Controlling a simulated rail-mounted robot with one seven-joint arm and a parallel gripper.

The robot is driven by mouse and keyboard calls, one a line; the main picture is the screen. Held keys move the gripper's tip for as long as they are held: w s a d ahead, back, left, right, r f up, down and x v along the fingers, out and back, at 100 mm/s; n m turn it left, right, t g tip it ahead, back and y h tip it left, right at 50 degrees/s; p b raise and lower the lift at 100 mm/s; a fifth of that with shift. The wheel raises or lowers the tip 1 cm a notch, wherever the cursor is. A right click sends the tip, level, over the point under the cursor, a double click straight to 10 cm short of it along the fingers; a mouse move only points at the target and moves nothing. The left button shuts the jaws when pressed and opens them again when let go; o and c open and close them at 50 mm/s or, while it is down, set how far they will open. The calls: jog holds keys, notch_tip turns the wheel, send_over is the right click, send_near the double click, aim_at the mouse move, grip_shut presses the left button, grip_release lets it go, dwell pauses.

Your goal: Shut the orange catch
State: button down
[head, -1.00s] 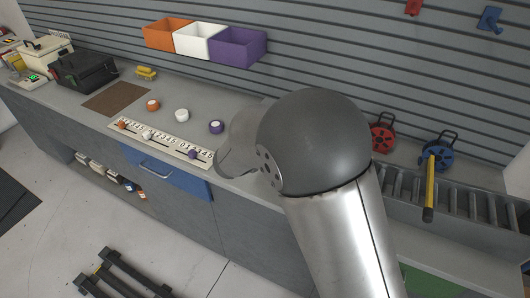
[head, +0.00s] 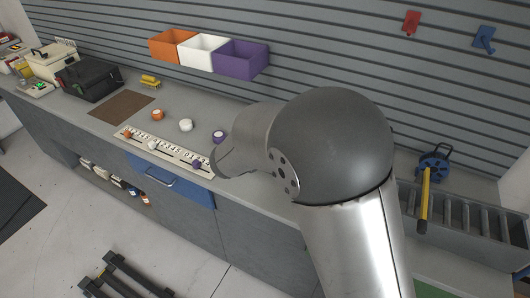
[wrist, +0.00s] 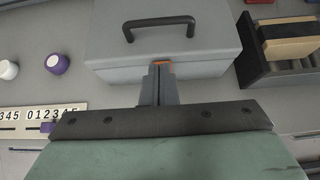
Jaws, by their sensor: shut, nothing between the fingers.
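In the wrist view, a light grey case (wrist: 210,42) with a dark carrying handle stands on the bench. A small strip of the orange catch (wrist: 163,62) shows at the middle of its front edge. My gripper (wrist: 161,70) is shut and empty, with its fingertips right in front of the catch. The fingers cover most of the catch, so I cannot tell its position or whether they touch it. In the head view my arm hides the case and the gripper.
Left of the case are a purple knob (wrist: 57,63), a white knob (wrist: 8,69) and a numbered scale strip (wrist: 40,115). A dark rack with blocks (wrist: 285,45) stands close on the right.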

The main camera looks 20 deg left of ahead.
jog(key=r+p, duration=0.1)
jog(key=r, duration=0.1)
jog(key=s+r, duration=0.1)
jog(key=r, duration=0.1)
jog(key=shift+s+a+r+p, duration=0.1)
jog(key=shift+r+p, duration=0.1)
jog(key=shift+p, duration=0.15)
jog(key=s+d+r+m+g+h+b, duration=0.1)
jog(key=s+d+m+g, duration=0.25)
jog(key=d+m, duration=0.75)
jog(key=s+d+r+m+g+h+b, duration=0.1)
jog(key=s+d+m+g+h+b, duration=0.3)
jog(key=d, duration=1.1)
jog(key=s+d+f+m+g+y, duration=0.1)
jog(key=s+d+m+y, duration=0.1)
jog(key=s+m, duration=0.6)
jog(key=s+d+f+m+g+y, duration=0.1)
jog(key=s+d+f+m+y, duration=0.1)
jog(key=s+m+y, duration=0.3)
jog(key=s+d+m, duration=0.1)
jog(key=s+m, duration=0.3)
jog(key=m, duration=0.1)
jog(key=shift+s+d+m+p, duration=0.2)
jog(key=shift+s+m+p, duration=0.1)
